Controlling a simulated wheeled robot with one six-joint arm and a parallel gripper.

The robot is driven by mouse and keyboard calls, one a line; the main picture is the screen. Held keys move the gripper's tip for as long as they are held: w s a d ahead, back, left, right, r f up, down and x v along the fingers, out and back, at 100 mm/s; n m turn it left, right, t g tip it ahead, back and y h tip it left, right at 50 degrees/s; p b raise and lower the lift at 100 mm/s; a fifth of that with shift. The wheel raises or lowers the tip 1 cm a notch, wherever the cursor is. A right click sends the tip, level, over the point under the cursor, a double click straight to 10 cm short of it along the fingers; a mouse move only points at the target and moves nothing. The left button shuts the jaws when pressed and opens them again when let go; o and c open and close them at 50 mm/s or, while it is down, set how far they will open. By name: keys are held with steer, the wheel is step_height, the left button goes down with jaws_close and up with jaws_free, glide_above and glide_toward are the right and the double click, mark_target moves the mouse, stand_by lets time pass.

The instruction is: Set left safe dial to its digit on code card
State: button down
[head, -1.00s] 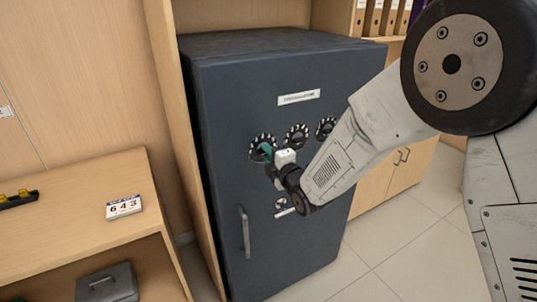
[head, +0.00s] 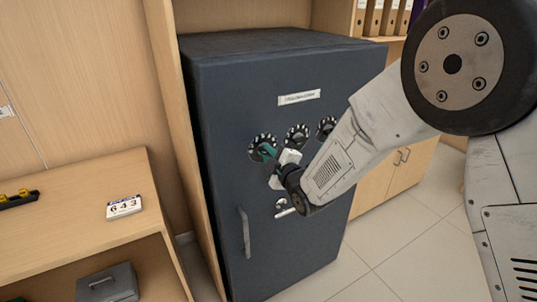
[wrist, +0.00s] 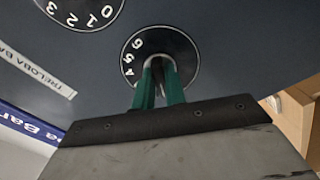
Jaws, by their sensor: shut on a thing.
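The left safe dial (head: 256,142) is a black disc with white digits on the upper left of the dark blue safe door. In the wrist view, the left dial (wrist: 185,50) shows 4, 5 and 6 along its left side; my fingers hide part of it. My gripper (head: 267,151) has its teal fingers closed on the dial's knob. In the wrist view, my gripper (wrist: 160,68) straddles the grey knob. The code card (head: 124,207) is a small white card on the wooden counter at left and reads 643.
The middle dial (head: 297,137) and right dial (head: 326,127) sit to the right on the same door. A door handle (head: 245,232) is below left. A grey cash box (head: 108,284) is under the counter.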

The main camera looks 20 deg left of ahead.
steer(key=m, duration=0.8)
steer(key=shift+f, duration=0.1)
steer(key=m, duration=0.4)
steer(key=shift+m, duration=0.4)
steer(key=m, duration=0.3)
steer(key=shift+m, duration=0.3)
steer(key=m, duration=0.7)
steer(key=shift+s+m, duration=0.1)
steer(key=shift+m, duration=3.4)
